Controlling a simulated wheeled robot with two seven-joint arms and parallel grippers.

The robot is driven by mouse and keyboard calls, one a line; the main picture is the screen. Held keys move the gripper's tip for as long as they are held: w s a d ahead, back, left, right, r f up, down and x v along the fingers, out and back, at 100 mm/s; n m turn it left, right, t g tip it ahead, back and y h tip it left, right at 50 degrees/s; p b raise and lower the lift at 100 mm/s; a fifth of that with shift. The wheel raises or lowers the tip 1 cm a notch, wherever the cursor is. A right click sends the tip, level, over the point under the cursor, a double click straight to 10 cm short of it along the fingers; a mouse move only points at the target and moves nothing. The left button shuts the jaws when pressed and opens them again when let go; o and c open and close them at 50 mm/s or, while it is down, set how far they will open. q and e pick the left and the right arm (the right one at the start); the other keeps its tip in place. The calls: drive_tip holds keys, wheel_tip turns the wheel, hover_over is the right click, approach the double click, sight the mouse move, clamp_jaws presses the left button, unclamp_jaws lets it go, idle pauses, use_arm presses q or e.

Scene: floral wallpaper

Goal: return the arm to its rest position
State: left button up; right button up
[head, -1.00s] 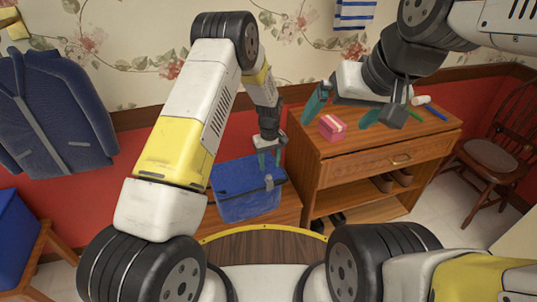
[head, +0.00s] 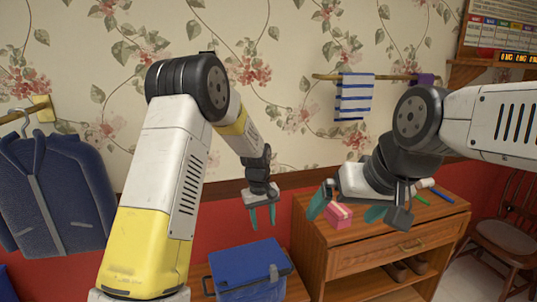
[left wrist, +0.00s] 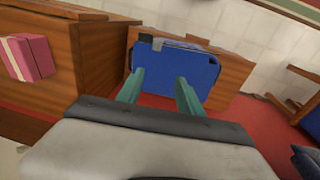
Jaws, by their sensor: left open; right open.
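My left gripper (head: 262,217) hangs open and empty with its teal fingers pointing down. It is above and apart from the blue lidded box (head: 246,268). In the left wrist view the open fingers (left wrist: 160,92) point toward the blue box (left wrist: 172,70). My right gripper (head: 345,210) is open over the wooden cabinet top. Its teal fingers are on either side of the pink box with a pale band (head: 338,216) in the picture. I cannot tell whether they touch it.
The wooden cabinet (head: 385,250) carries a green marker (head: 420,199) and a blue marker (head: 442,197). A striped towel (head: 354,97) hangs on a wall rail. A blue jacket (head: 60,190) hangs at left. A chair (head: 505,240) stands at right.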

use_arm(q)
drive_tip(key=s+a+r+m+t+h, duration=0.1)
drive_tip(key=s+a+r, duration=0.35)
drive_tip(key=r, duration=0.45)
drive_tip(key=s+a+r+m+t, duration=0.1)
drive_tip(key=s+a+r, duration=0.2)
drive_tip(key=s+r, duration=0.45)
drive_tip(key=s+a+r+m+t, duration=0.1)
drive_tip(key=s+a+r, duration=0.1)
drive_tip(key=s, duration=0.6)
drive_tip(key=s+a+r+m+t, duration=0.1)
drive_tip(key=s+a+r+t, duration=0.1)
drive_tip(key=s+r, duration=0.3)
drive_tip(key=shift+s+a+r, duration=0.25)
drive_tip(key=shift+s+a, duration=0.3)
drive_tip(key=shift+s, duration=1.65)
